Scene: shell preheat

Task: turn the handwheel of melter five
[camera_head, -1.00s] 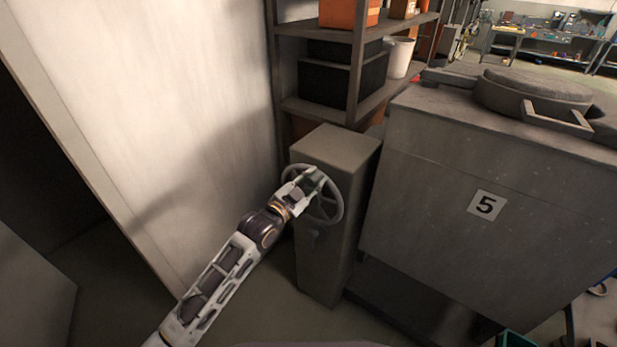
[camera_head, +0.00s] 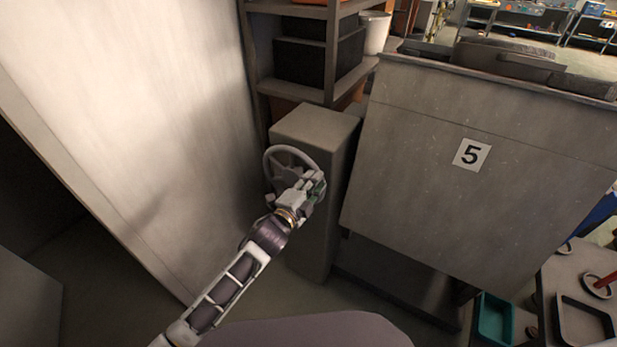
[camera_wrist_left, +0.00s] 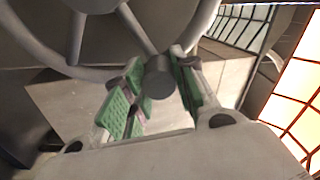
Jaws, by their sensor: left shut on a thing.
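The grey handwheel (camera_head: 285,148) stands on the front of a grey pedestal (camera_head: 318,122) left of melter five (camera_head: 415,155), whose front bears a white plate with a black 5. My left gripper (camera_head: 313,187) is at the wheel's lower right rim and hides part of it. In the left wrist view the wheel's rim and spokes (camera_wrist_left: 125,22) fill the top. A short round grey knob (camera_wrist_left: 158,78) at the rim lies between my green-padded fingers (camera_wrist_left: 160,92), which are shut on it. My right gripper is out of view.
A pale wall panel (camera_head: 150,130) stands close on the left of my arm. A shelf rack (camera_head: 330,60) stands behind the pedestal. Dark space lies under the melter.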

